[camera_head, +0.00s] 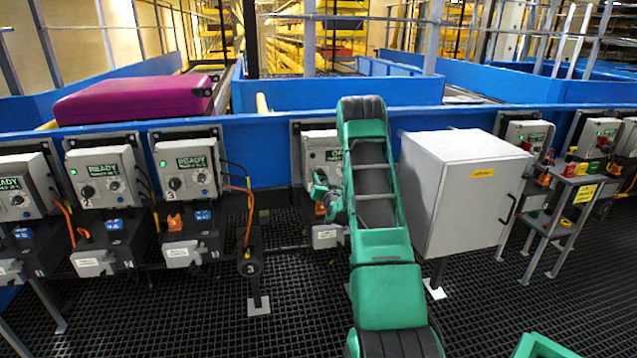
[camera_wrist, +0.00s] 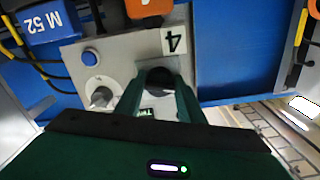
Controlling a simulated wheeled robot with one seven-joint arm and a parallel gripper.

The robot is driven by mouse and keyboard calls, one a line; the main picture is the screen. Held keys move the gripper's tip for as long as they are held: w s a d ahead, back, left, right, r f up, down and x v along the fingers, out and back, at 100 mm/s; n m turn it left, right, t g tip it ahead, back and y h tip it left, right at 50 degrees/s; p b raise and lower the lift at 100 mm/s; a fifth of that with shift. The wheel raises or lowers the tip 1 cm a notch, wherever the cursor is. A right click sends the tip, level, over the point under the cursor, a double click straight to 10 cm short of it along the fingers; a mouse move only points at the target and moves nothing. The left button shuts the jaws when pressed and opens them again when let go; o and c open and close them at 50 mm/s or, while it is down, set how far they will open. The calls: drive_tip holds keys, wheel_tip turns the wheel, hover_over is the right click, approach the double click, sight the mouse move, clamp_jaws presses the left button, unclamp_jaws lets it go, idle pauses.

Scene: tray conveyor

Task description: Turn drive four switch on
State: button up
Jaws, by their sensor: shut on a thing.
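The drive four box (camera_head: 310,150) is a grey panel on the blue conveyor side, partly hidden behind my arm in the head view. In the wrist view its face (camera_wrist: 120,70) carries a plate marked 4 (camera_wrist: 173,40), a blue button (camera_wrist: 90,56) and a grey knob (camera_wrist: 100,95). My gripper (camera_wrist: 160,88) has its two green fingers closed around the black switch knob (camera_wrist: 160,76) beside the 4 plate. The knob's exact turn position is hidden by the fingers. Only a bit of the green display (camera_wrist: 147,112) shows between the fingers.
Boxes for drive two (camera_head: 100,175) and drive three (camera_head: 187,168), both reading READY, stand to the left. A large grey cabinet (camera_head: 465,195) stands close right of my arm. A magenta suitcase (camera_head: 135,98) lies on the conveyor. A blue M 52 connector (camera_wrist: 50,20) and cables sit near the box.

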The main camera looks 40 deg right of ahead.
drive_tip(key=m, duration=0.3)
drive_tip(key=shift+w+a+r+m, duration=0.15)
drive_tip(key=shift+w+a+m, duration=0.1)
drive_tip(key=shift+m, duration=0.15)
drive_tip(key=m, duration=0.3)
drive_tip(key=shift+m, duration=0.3)
drive_tip(key=m, duration=0.4)
drive_tip(key=shift+r+m, duration=0.1)
drive_tip(key=shift+m, duration=1.3)
drive_tip(key=o, duration=1)
drive_tip(key=shift+o, duration=0.2)
drive_tip(key=shift+s, duration=0.2)
